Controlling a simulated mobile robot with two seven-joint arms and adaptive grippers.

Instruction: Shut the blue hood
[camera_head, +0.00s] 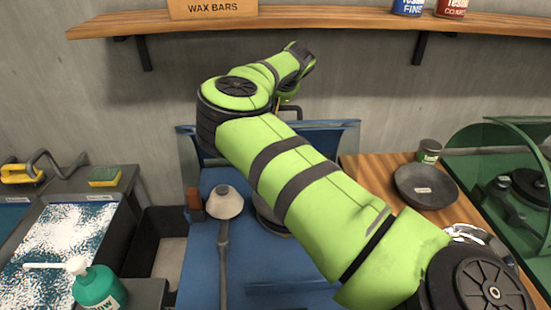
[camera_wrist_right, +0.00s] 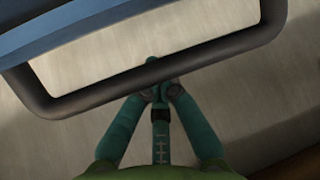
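The blue hood (camera_head: 343,133) stands raised at the back of the blue machine, its panel showing on both sides of my arm. Its dark handle (camera_head: 316,108) sticks up at the top edge and shows large in the right wrist view (camera_wrist_right: 190,65), beside a strip of the blue panel. My right gripper (camera_wrist_right: 155,92) has its teal fingers drawn together at the handle bar. The bar crosses in front of the fingertips, and a small tip shows beyond it. A firm hold on the bar cannot be made out. My left gripper is not in view.
Inside the blue machine a pale rounded head on a grey rod (camera_head: 224,205) stands up. A wooden counter (camera_head: 365,170) with a dark bowl (camera_head: 426,186) and a tin (camera_head: 429,151) lies right, beside a green machine (camera_head: 500,150). A shelf (camera_head: 320,16) runs above my arm.

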